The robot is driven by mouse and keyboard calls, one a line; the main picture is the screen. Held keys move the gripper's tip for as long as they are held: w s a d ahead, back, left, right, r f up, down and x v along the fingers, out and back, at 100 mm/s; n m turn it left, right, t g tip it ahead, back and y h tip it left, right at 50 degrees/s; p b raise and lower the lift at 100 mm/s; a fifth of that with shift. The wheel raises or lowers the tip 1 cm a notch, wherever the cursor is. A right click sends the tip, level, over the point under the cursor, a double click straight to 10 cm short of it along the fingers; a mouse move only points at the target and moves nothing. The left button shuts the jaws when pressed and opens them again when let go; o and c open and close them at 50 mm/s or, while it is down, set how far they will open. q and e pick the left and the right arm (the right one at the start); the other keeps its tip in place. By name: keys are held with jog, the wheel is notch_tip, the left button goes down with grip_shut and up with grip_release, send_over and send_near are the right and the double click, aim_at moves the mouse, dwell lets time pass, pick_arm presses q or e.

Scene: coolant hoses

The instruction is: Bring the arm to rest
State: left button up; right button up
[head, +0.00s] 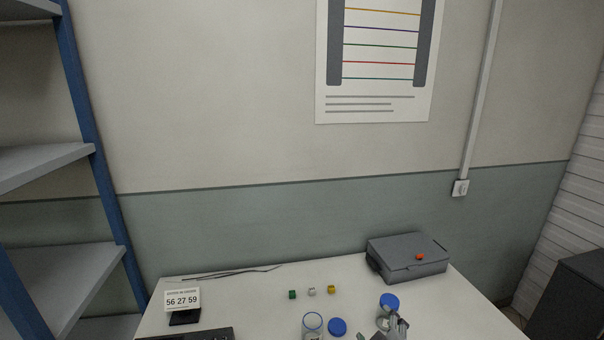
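A grey metal gripper part, which looks like my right gripper (398,326), shows at the bottom edge of the head view. It is beside or in front of a clear jar with a blue lid (389,301). Its fingers are small and cut off by the frame, so I cannot tell whether it is open or touches the jar. My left gripper is not in view. An open clear jar (312,322) stands to the left, with a loose blue lid (337,326) on the table beside it.
Blue-framed shelves (85,120) stand left.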

jog(key=s+d+f+m+g, duration=0.25)
jog(key=s+f+g, duration=0.3)
jog(key=s, duration=0.35)
jog(key=s+d+f+m+g, duration=0.1)
jog(key=s+f+m+g, duration=0.3)
jog(key=s+f, duration=0.6)
jog(key=f, duration=1.4)
jog(key=s+f, duration=0.2)
jog(key=f, duration=1.4)
jog(key=s+d+f+g, duration=0.1)
jog(key=s+d+f, duration=0.1)
jog(key=s+f, duration=0.7)
jog(key=s+d+f, duration=0.3)
jog(key=s+f, duration=0.7)
jog(key=s, duration=0.2)
jog(key=shift+d+g, duration=0.35)
